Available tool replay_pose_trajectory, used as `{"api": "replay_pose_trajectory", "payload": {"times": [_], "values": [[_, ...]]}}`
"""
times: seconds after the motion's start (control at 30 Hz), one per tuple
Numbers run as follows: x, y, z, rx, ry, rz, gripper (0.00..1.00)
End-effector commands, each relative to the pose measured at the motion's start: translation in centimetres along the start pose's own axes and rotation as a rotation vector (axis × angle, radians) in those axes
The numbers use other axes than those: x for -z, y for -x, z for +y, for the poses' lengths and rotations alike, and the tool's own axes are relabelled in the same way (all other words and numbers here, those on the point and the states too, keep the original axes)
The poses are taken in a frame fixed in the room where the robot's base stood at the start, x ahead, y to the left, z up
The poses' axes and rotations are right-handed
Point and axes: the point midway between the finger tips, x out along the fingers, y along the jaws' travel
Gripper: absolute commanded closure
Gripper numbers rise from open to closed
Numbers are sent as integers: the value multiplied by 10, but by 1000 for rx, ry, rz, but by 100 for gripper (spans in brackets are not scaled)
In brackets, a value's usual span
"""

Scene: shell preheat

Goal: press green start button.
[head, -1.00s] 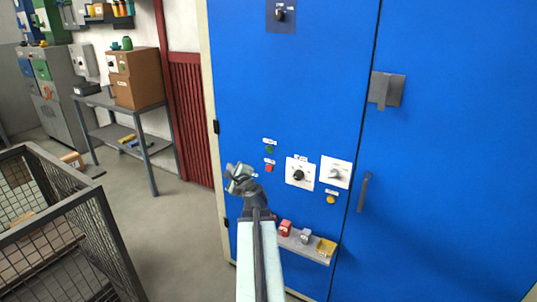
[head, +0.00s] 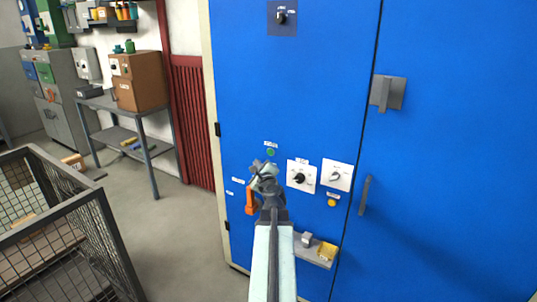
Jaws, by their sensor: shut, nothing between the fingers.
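The green start button (head: 270,152) is a small round green button under a white label on the blue cabinet door. My gripper (head: 260,167) is shut and empty. In the picture its tip lies just below and slightly left of the green button, which stays visible. I cannot tell how far the tip is from the door. The red button below the green one is hidden behind my gripper.
An orange handle (head: 251,202) shows left of my wrist. Right of the gripper are a black knob (head: 299,179), a second knob (head: 336,176) and a yellow button (head: 332,203). A wire cage (head: 103,228) stands left.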

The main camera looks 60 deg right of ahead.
Motion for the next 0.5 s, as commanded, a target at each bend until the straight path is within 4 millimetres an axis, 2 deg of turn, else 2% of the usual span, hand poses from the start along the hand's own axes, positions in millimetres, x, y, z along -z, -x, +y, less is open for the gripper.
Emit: {"api": "replay_pose_trajectory", "payload": {"times": [0.3,0.5], "values": [[24,-36,-24,0,1,0,100],[33,-48,-33,-2,0,-2,100]]}}
